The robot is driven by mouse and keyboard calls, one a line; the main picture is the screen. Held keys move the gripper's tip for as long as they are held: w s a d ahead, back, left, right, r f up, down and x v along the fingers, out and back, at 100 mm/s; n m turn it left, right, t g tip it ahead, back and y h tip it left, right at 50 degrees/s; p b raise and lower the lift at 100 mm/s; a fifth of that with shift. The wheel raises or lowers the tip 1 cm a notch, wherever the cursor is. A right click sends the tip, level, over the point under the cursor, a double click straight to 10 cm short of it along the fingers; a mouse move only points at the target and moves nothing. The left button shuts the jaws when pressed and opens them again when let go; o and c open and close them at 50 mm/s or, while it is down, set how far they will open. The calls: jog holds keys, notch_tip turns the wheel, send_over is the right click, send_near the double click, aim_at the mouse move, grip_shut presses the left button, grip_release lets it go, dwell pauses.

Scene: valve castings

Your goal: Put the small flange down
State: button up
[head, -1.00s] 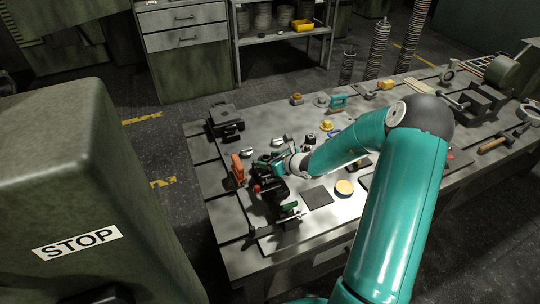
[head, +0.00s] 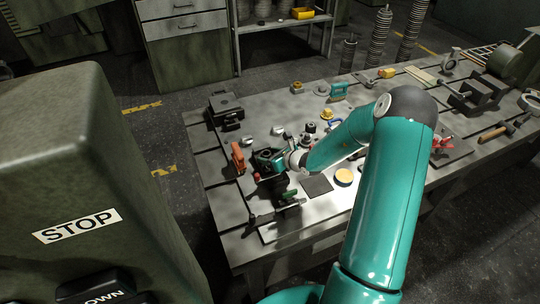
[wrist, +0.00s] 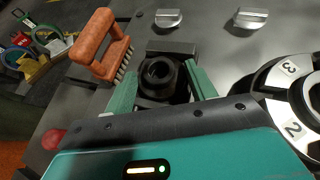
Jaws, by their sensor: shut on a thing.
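In the wrist view my gripper (wrist: 160,88) has its two green fingers on either side of a black round part with a central hole, which I take for the small flange (wrist: 158,72). The fingers are shut on it. A dark squarish piece shows just behind it; I cannot tell whether the flange touches it. In the head view my gripper (head: 279,161) is low over the left part of the table, by a dark fixture (head: 267,158). The flange is too small and dark to make out clearly there.
An orange-handled brush (wrist: 103,45) stands left of my gripper. A numbered ring (wrist: 292,125) lies close on the right. Two metal blocks (wrist: 168,18) (wrist: 250,17) lie beyond. On the table (head: 225,180), a dark square pad (head: 317,185) and a yellow-topped disc (head: 343,177) are nearby.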

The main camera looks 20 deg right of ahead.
jog(key=shift+f, duration=0.1)
jog(key=o, duration=1.2)
jog(key=shift+s+f, duration=0.1)
jog(key=v, duration=1.3)
jog(key=shift+s+d+r, duration=0.15)
jog(key=shift+s+r, duration=0.05)
jog(key=shift+r, duration=0.1)
